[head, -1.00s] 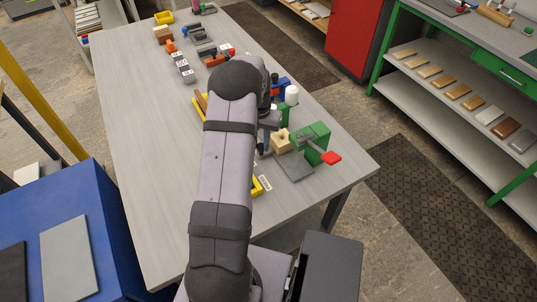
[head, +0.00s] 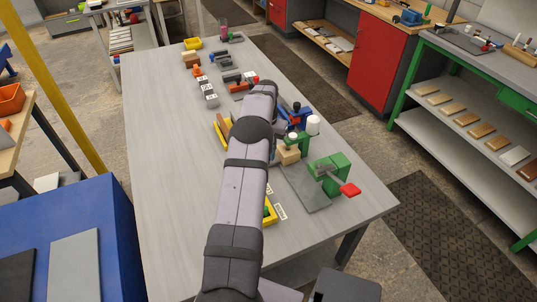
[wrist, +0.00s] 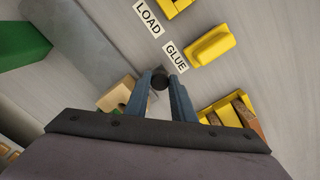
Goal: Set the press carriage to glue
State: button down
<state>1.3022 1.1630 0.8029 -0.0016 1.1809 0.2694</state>
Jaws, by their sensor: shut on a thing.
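My gripper (wrist: 161,88) is closed around a small dark round knob (wrist: 160,77) in the wrist view. What lies under the knob is mostly hidden by my fingers. A pale wooden block (wrist: 116,93) is beside the fingers on the left. The GLUE label (wrist: 175,55) lies just beyond the fingertips, and the LOAD label (wrist: 149,18) is farther up. In the head view the green press (head: 328,170) has a red-tipped lever (head: 349,189) and a grey base plate (head: 305,190), with the wooden block (head: 289,154) near it. My arm hides the gripper there.
A yellow holder (wrist: 209,42) and a yellow tray with brown pieces (wrist: 222,108) flank the labels in the wrist view. The table's left half (head: 170,170) is clear.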

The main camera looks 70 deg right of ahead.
jog(key=shift+w+d+r, duration=0.15)
jog(key=shift+w+d, duration=0.05)
jog(key=shift+w, duration=0.05)
jog(key=c, duration=1.7)
grip_release()
jog(key=shift+c, duration=0.2)
jog(key=shift+o, duration=1.1)
jog(key=shift+s, duration=0.1)
jog(key=shift+r+b, duration=1)
jog(key=shift+r, duration=2.6)
